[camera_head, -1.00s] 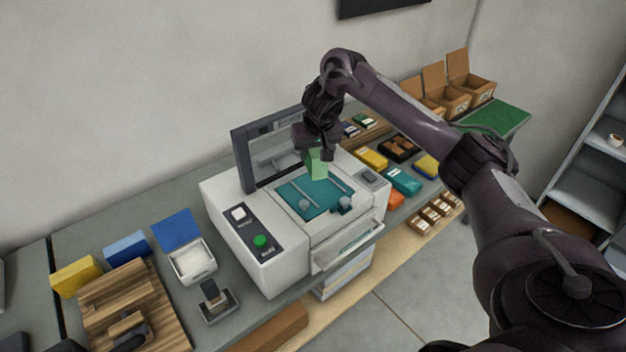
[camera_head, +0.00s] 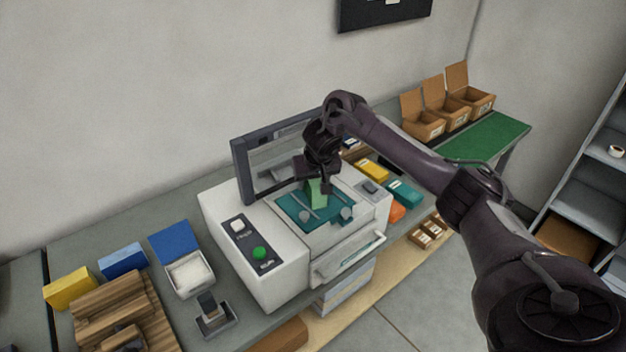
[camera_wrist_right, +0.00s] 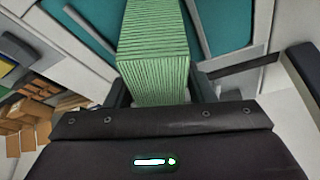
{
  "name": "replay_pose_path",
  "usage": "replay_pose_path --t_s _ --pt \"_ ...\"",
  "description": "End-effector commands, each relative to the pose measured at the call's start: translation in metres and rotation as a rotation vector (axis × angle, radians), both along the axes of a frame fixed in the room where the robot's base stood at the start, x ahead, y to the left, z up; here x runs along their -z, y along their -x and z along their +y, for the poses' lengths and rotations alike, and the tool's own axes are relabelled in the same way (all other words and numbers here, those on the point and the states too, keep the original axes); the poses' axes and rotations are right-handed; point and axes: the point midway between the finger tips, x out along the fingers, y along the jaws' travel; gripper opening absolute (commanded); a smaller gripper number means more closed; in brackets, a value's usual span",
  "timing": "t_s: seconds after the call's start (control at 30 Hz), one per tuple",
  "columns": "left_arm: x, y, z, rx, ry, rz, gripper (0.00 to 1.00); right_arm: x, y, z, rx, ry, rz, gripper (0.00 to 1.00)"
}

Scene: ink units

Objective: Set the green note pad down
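The green note pad (camera_head: 316,194) is an upright light-green block at the teal plate (camera_head: 292,212) on top of the white machine. My right gripper (camera_head: 322,184) is above the pad, with its dark fingers at the pad's sides. In the right wrist view the ribbed pad (camera_wrist_right: 155,65) stands between the two fingers (camera_wrist_right: 160,92), and the gripper looks shut on it. The pad's lower end is over the plate; whether it touches is hard to tell. My left gripper is not in view.
The white machine (camera_head: 265,282) has a raised dark-framed lid (camera_head: 240,165) behind the plate. Thin bars and knobs (camera_head: 346,214) lie on the plate near the pad. A white box (camera_head: 190,275) stands to the left; cardboard boxes (camera_head: 425,125) stand at the back right.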

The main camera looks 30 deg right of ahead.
Motion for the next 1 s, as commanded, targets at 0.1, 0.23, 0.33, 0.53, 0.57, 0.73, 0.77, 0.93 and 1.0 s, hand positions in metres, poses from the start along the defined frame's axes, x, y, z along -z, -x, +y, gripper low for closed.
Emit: replay_pose_path --t_s 0.1,0.23,0.33,0.53,0.57,0.73,0.77,0.93,1.0 --pt "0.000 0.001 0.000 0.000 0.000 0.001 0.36 0.000 0.000 0.000 0.000 0.000 0.000 0.58" --pt "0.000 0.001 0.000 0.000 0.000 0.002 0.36 0.000 0.000 0.000 0.000 0.000 0.000 0.58" --pt "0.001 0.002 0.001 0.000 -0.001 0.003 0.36 -0.001 0.000 0.000 0.000 0.000 -0.001 0.58" --pt "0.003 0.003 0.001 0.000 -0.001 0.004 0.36 -0.020 0.005 0.002 -0.002 0.000 -0.004 0.58" --pt "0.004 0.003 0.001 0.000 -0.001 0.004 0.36 -0.025 0.008 0.003 -0.002 0.001 -0.004 0.58" --pt "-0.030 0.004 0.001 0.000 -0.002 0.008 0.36 -0.068 0.021 0.005 -0.002 0.006 -0.005 0.58" --pt "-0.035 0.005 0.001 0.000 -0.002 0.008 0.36 -0.075 0.023 0.006 -0.001 0.005 -0.006 0.58" --pt "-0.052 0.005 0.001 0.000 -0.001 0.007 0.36 -0.100 0.036 0.010 -0.001 0.004 -0.002 0.58" --pt "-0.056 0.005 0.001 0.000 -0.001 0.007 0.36 -0.107 0.038 0.012 -0.002 0.002 -0.003 0.58"
